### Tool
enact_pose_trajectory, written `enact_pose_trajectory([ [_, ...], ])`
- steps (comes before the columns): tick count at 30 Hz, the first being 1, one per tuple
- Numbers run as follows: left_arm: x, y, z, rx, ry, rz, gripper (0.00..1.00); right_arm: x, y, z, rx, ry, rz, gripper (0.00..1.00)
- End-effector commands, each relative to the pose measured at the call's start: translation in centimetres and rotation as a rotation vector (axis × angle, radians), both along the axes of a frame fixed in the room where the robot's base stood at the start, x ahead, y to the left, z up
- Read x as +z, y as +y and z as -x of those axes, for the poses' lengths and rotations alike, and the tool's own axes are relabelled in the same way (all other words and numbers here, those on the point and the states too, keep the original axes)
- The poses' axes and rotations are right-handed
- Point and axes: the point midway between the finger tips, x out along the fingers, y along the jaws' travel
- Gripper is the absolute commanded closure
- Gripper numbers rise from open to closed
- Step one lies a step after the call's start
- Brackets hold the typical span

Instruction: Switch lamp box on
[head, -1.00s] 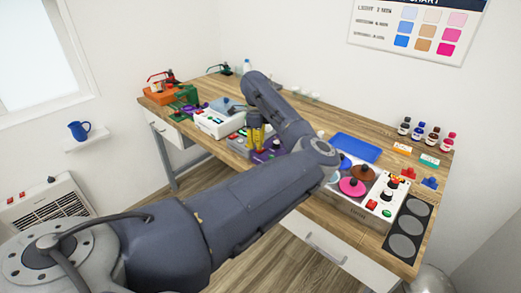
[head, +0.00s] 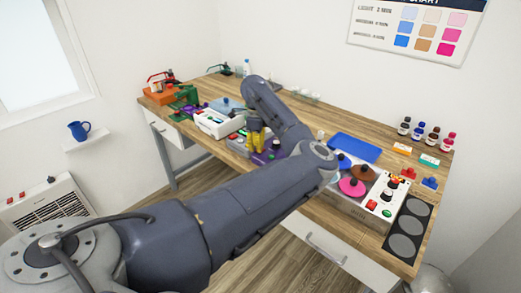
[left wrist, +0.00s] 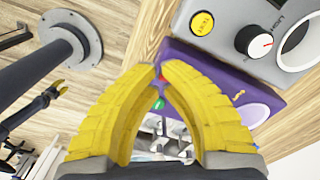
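My left gripper (head: 257,148) has yellow fingers pointing down over the bench. In the left wrist view its fingertips (left wrist: 160,66) are close together with nothing held between them. Just beyond the tips is a purple box (left wrist: 205,78) with a red button (left wrist: 163,76), a green button (left wrist: 158,104) and a pale round disc (left wrist: 254,116). The purple box (head: 271,156) is partly hidden by the gripper in the head view. I cannot tell whether the tips touch it. No label names it as the lamp box.
A grey box (left wrist: 225,28) with a yellow TEST button and a knob adjoins the purple box. A white box (head: 212,123) stands to the left on the bench. A blue tray (head: 355,148) and a panel with coloured discs (head: 345,207) lie to the right.

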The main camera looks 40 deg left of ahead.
Motion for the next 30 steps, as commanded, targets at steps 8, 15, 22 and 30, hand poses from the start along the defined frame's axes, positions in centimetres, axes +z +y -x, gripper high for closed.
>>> enact_pose_trajectory([
  [8, -0.4, 0.0, 0.0, 0.000, 0.000, -0.001, 1.00, 0.0, 0.0, 0.0, 0.000, 0.000, 0.000, 0.56],
  [15, -0.7, 0.0, 0.0, 0.000, 0.000, -0.001, 1.00, 0.0, 0.0, 0.0, 0.000, 0.000, 0.000, 0.56],
  [22, -1.0, 0.0, 0.0, 0.000, 0.000, -0.001, 1.00, 0.0, 0.0, 0.0, 0.000, 0.000, 0.000, 0.56],
  [30, -1.3, 0.0, 0.0, 0.000, 0.000, -0.001, 1.00, 0.0, 0.0, 0.0, 0.000, 0.000, 0.000, 0.56],
])
